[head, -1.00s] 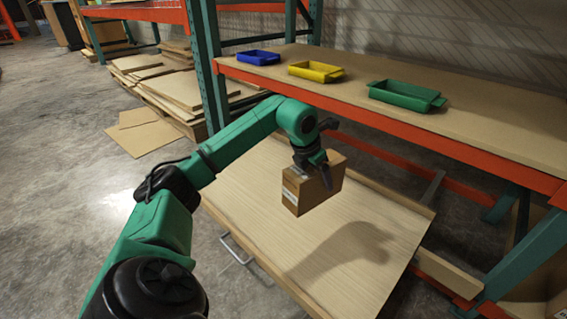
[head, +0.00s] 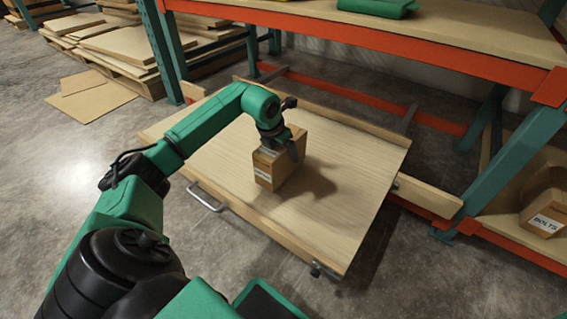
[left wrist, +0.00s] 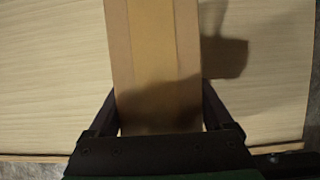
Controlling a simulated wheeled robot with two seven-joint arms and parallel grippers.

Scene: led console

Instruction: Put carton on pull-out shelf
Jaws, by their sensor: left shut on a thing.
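The carton (head: 266,172) is a small brown cardboard box with a white label on its near side. My left gripper (head: 284,145) is shut on its upper part and points down. The carton is upright over the middle of the pull-out shelf (head: 340,225), a pale wooden board with raised edges and a metal handle. Its shadow lies close by its base; I cannot tell whether it touches the board. In the left wrist view, the carton (left wrist: 155,55) sits between the fingers of the left gripper (left wrist: 160,105), with the shelf (left wrist: 55,70) below. My right gripper is not in view.
An orange rack beam (head: 400,55) and upper shelf overhang the far side, with a green bin (head: 375,8) on top. A teal post (head: 505,150) and a box marked BOLTS (head: 545,222) are at the right. The board around the carton is clear.

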